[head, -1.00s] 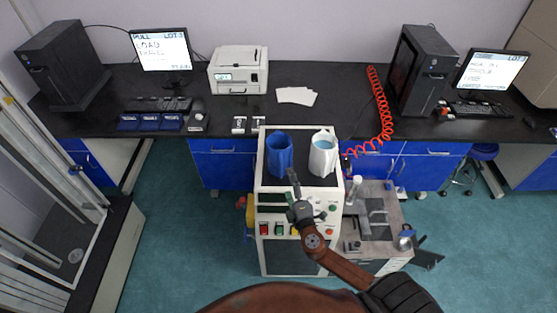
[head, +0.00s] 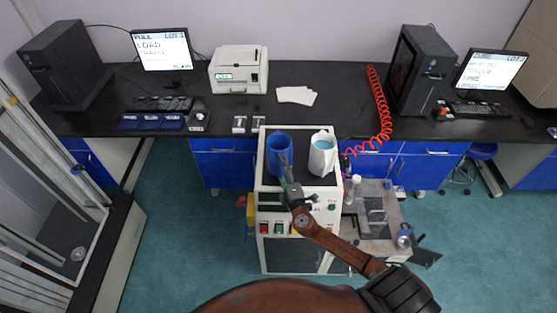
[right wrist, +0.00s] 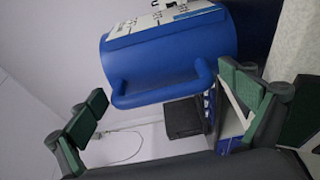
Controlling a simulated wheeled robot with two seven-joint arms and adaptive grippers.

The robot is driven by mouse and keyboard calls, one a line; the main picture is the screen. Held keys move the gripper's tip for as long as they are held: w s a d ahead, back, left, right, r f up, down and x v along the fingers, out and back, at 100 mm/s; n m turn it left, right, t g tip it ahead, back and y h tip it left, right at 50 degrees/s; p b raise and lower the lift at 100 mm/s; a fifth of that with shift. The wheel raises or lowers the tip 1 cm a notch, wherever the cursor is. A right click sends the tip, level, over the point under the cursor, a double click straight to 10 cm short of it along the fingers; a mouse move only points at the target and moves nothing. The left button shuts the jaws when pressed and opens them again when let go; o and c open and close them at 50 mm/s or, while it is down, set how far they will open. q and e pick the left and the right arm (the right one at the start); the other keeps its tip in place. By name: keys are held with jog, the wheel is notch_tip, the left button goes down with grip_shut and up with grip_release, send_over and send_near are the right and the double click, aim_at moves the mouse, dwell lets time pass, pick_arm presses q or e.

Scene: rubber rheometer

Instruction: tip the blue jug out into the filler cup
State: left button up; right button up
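The blue jug (head: 277,146) stands upright on the dark top of the white machine, on the left. A white faceted cup (head: 323,154) with a pale blue inside, probably the filler cup, stands to its right, apart from it. My right gripper (head: 286,168) is in front of the blue jug, overlapping its lower part in the head view. In the right wrist view the jug (right wrist: 175,50) shows large, its handle (right wrist: 160,88) facing my right gripper (right wrist: 165,108). The fingers are spread wide on either side of the handle, with nothing gripped. My left gripper does not show.
The white machine (head: 263,187) has buttons on its front. A grey side bench (head: 385,240) with small equipment stands at its right. A red coiled hose (head: 379,105) hangs from the black counter (head: 330,90) behind. A printer (head: 238,70) and monitors stand on the counter.

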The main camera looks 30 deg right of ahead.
jog(key=c, duration=1.7)
jog(key=shift+w+r, duration=0.1)
jog(key=shift+r, duration=0.15)
jog(key=shift+c, duration=0.6)
